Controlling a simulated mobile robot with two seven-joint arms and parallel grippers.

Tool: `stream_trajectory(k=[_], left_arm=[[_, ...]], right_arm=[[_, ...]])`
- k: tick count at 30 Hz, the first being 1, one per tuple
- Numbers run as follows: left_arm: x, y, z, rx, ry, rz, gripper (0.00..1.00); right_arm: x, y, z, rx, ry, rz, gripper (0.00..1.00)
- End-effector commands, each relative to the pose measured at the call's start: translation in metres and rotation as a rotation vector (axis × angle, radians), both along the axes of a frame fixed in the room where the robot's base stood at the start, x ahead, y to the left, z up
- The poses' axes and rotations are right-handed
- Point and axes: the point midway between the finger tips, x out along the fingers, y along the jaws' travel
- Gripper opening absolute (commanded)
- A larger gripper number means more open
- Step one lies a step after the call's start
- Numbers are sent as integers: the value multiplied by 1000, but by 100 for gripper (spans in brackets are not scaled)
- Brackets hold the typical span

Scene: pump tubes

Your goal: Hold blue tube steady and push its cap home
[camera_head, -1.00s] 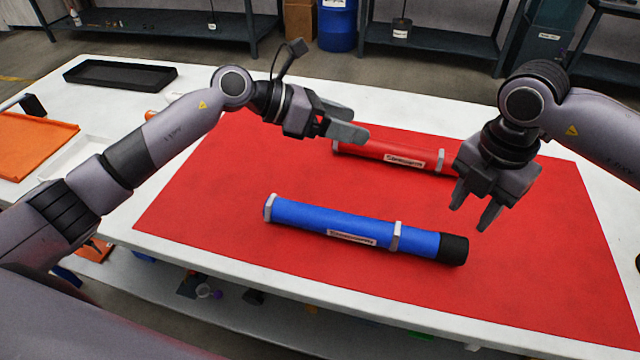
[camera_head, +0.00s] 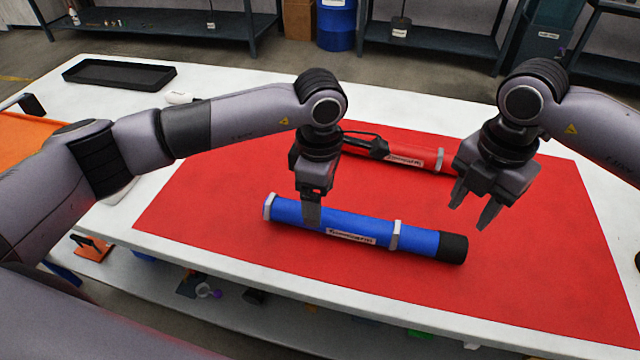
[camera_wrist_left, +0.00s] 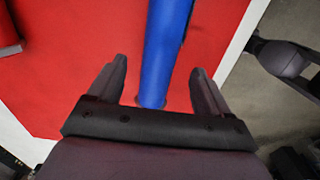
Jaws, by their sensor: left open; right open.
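The blue tube (camera_head: 360,226) lies on the red mat (camera_head: 230,249), with grey hexagonal collars and a label. Its black cap (camera_head: 453,248) is on the right end. My left gripper (camera_head: 312,214) points down at the left part of the tube. In the left wrist view the blue tube (camera_wrist_left: 164,55) runs between the two open fingers (camera_wrist_left: 160,88), with a gap on each side. My right gripper (camera_head: 473,212) is open and empty, above the mat, behind and above the cap end. Whether the cap is fully seated cannot be told.
A red tube (camera_head: 427,155) lies behind the blue one, partly hidden by both arms. The white table (camera_head: 210,262) has a black tray (camera_head: 120,74) at the back left and an orange tray (camera_head: 22,140) at the left. The front right of the mat is clear.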

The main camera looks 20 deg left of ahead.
Motion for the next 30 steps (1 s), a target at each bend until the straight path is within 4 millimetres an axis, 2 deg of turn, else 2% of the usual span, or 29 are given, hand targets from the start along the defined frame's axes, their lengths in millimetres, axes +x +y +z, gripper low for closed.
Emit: stream_trajectory(k=[3, 9, 20, 21, 23, 27, 28, 30], left_arm=[[-1, 0, -20, -1, 4, 1, 79], [0, 0, -41, -3, 1, 2, 79], [0, 0, -48, -4, 0, 1, 79], [0, 0, -48, -4, 0, 1, 73], [0, 0, -48, -4, 0, 1, 53], [0, -1, -48, -4, 0, 1, 8], [0, -1, -48, -4, 0, 1, 5], [0, -1, -48, -4, 0, 1, 5]], right_arm=[[0, 0, 0, 0, 0, 0, 43], [0, 0, 0, 0, 0, 0, 43], [0, 0, 0, 0, 0, 0, 43], [0, 0, 0, 0, 0, 0, 43], [0, 0, 0, 0, 0, 0, 43], [0, 0, 0, 0, 0, 0, 43], [0, 0, 0, 0, 0, 0, 39], [0, 0, 0, 0, 0, 0, 16]])
